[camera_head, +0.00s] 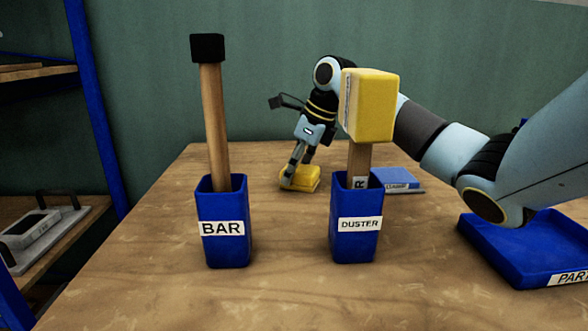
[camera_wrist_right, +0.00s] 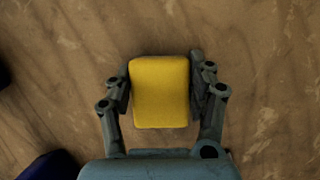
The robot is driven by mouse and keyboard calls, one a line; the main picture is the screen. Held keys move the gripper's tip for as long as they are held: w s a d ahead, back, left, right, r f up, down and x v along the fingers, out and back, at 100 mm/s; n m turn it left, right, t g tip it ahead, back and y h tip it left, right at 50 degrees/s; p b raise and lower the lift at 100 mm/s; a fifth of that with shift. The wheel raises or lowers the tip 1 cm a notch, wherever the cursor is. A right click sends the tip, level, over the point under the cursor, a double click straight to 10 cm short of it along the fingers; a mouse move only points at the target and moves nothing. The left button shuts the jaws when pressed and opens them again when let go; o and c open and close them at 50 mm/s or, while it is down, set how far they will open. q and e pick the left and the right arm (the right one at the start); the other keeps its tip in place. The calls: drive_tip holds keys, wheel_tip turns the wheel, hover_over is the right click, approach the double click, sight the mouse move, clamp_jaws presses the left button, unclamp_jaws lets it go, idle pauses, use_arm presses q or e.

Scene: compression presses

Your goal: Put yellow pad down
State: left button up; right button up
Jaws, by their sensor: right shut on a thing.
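The small yellow pad (camera_head: 303,179) is at the back middle of the wooden table, behind and between the two blue holders. My right gripper (camera_head: 295,172) points down at it and is shut on it. In the right wrist view the yellow pad (camera_wrist_right: 160,93) sits between the two fingers, one along each side. The pad looks at or just above the table top; I cannot tell whether it touches. My left gripper is not in view.
A blue BAR holder (camera_head: 224,252) with a black-topped wooden handle (camera_head: 214,120) stands front left. A blue DUSTER holder (camera_head: 354,248) holds a yellow-headed duster (camera_head: 372,105). A low blue labelled item (camera_head: 400,174) lies behind it. A blue PARTS tray (camera_head: 510,262) is at right.

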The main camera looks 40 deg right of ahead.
sight(315, 170)
drive_tip(key=shift+f, duration=0.15)
drive_tip(key=o, duration=1.2)
drive_tip(key=shift+r, duration=0.3)
drive_tip(key=p+v, duration=0.1)
drive_tip(key=v, duration=1)
drive_tip(key=shift+s+r, duration=0.2)
drive_tip(key=shift+r, duration=0.15)
drive_tip(key=shift+r, duration=0.1)
